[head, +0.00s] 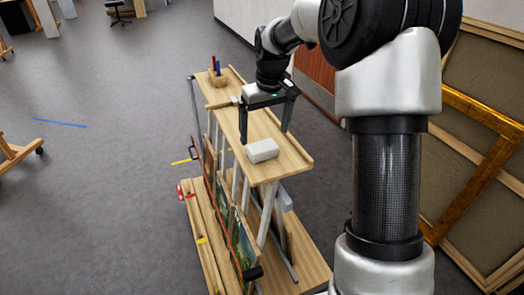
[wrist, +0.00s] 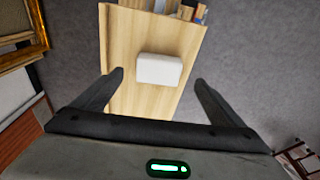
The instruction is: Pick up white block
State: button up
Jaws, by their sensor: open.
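A white block (head: 262,150) lies on the near part of a narrow wooden shelf top (head: 235,122). In the wrist view the block (wrist: 159,69) lies beyond my fingertips, between their lines, on the bare wood (wrist: 150,107). My gripper (head: 265,128) is open and empty above the shelf top, behind the block in the head view. In the wrist view both fingers of my gripper (wrist: 158,77) are spread wide, wider than the block.
A wooden holder with red and blue pens (head: 217,75) stands at the far end of the shelf top. Framed paintings (head: 222,205) stand in the rack below. Large gilt and wooden frames (head: 478,130) lean at the right. The grey floor (head: 110,190) at left is mostly clear.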

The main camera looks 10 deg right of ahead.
aim_at(262, 145)
jog(key=shift+w+a+f, duration=0.1)
jog(key=shift+w+f, duration=0.25)
jog(key=shift+f, duration=0.9)
jog(key=shift+w+a+f, duration=0.1)
jog(key=shift+w+f, duration=0.2)
jog(key=shift+f, duration=1)
jog(key=shift+w+f, duration=0.35)
jog(key=shift+f, duration=0.9)
jog(key=c, duration=1.1)
